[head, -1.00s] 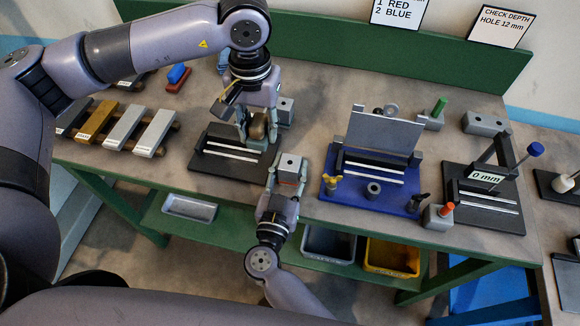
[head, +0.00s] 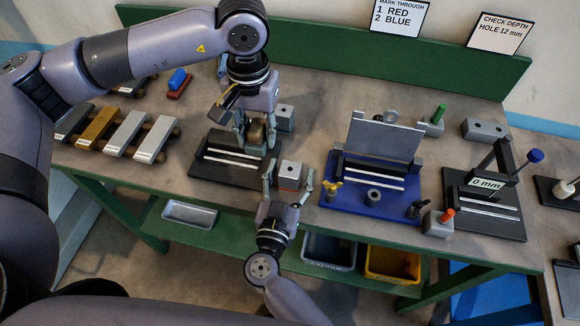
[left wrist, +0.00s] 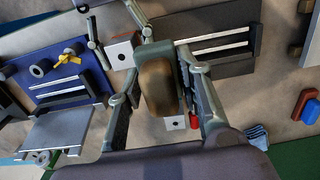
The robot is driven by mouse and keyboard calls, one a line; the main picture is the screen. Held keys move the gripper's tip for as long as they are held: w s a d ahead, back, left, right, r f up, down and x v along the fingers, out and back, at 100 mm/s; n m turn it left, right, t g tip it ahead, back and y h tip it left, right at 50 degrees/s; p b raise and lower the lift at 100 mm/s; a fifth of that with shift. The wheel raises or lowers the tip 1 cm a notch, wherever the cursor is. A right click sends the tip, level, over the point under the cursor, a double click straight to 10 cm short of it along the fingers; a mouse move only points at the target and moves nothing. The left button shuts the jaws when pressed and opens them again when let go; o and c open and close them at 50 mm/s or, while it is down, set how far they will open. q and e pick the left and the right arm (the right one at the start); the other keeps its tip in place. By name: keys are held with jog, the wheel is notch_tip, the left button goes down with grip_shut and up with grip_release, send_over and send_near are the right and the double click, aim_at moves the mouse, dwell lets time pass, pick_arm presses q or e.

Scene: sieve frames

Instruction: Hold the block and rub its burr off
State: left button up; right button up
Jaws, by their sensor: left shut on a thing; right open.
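A light grey block (head: 291,172) with a dark hole in its top and a reddish lower part stands near the table's front edge. It also shows in the left wrist view (left wrist: 121,52). My right gripper (head: 288,185) is open, its spread fingers either side of the block's near side; I cannot tell if they touch it. My left gripper (head: 256,120) is shut on a brown rounded pad (left wrist: 157,88) with a grey-green edge, above the back right of a black fixture (head: 232,170). No burr can be made out at this size.
A second grey holed block (head: 285,116) stands just behind, close to my left gripper. A blue fixture (head: 345,198) with an upright grey plate is to the right, with a black gauge stand (head: 495,215) beyond. Several bars (head: 125,133) lie on a rack at left.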

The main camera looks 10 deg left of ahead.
jog(key=s, duration=1.2)
jog(key=shift+a, duration=0.2)
